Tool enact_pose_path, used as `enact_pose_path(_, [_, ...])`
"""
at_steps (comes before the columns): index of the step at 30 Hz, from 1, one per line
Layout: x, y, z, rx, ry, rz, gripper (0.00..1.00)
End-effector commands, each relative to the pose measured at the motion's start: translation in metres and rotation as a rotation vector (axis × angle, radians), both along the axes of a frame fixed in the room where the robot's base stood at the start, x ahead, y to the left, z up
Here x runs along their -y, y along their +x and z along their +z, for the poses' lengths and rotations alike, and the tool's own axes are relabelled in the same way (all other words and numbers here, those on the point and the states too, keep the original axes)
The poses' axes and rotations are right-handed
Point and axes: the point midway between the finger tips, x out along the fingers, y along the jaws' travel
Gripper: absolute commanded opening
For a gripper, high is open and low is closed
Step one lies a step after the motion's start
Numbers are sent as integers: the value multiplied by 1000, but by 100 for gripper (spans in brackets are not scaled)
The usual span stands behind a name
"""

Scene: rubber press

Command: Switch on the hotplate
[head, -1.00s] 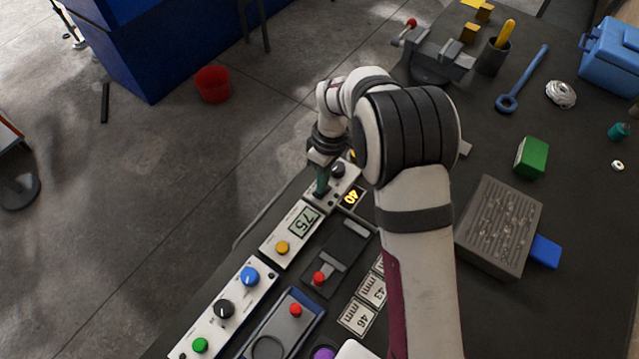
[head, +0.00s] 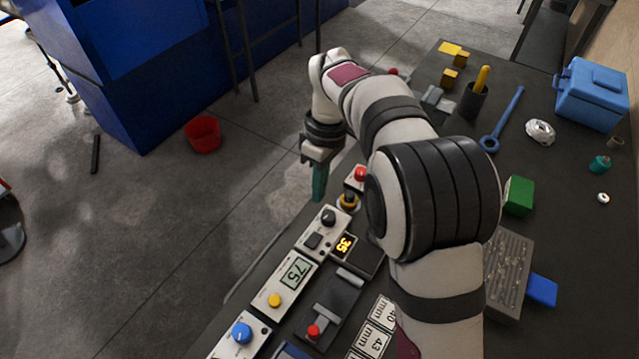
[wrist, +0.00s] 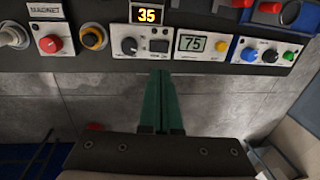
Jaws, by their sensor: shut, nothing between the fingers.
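My gripper (head: 319,190) is shut and empty, its green fingers together and pointing down, off the panel row's outer edge. In the wrist view the fingertips (wrist: 158,74) end just below a white control panel (wrist: 140,60). That panel has a black knob (head: 328,217), a dark square switch (head: 313,241) and a yellow-lit display (head: 346,243) reading 35. No label reading hotplate is legible, so I cannot tell for certain which device it is. The gripper looks apart from the switch.
A white panel with a 75 display (head: 296,272) and yellow button (head: 274,300) stands beside it. A red button (wrist: 51,44) and a yellow-ringed black knob (wrist: 93,36) are on the other side. Open floor lies beyond the bench edge.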

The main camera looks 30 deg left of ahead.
Motion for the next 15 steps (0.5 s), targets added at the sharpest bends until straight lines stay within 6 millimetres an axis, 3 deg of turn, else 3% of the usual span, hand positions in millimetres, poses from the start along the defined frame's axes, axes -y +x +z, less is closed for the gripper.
enact_pose_path(11, [0,1,7,0,0,-1,0])
enact_pose_path(15, [0,-13,8,-2,0,1,0])
